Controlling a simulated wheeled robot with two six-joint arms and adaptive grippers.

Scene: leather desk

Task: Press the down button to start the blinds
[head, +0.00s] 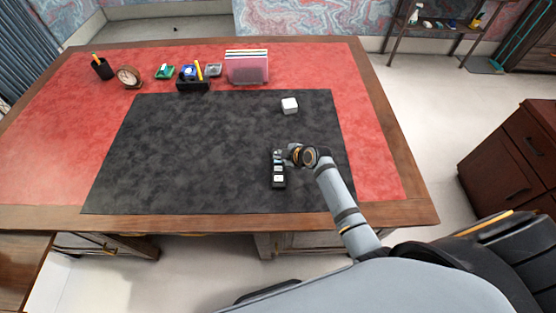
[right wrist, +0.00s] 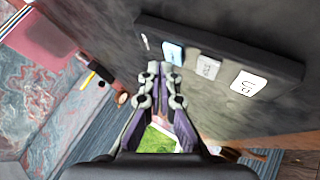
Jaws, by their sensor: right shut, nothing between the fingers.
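A dark control box (head: 278,184) stands on the black desk mat, with a column of small buttons on its face. In the right wrist view the box (right wrist: 285,68) shows a light blue button (right wrist: 173,53) and two white buttons, (right wrist: 208,67) and (right wrist: 248,83), with markings too small to read surely. My right gripper (head: 287,154) is at the far end of the box. Its fingertips (right wrist: 160,68) are together and empty, close by the light blue button; I cannot tell whether they touch it. My left gripper is out of view.
A white cube (head: 289,106) sits on the black mat (head: 190,150) beyond the box. A pen cup, a clock, a desk organizer and a pink file holder (head: 247,70) line the back of the desk. The mat's left side is clear.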

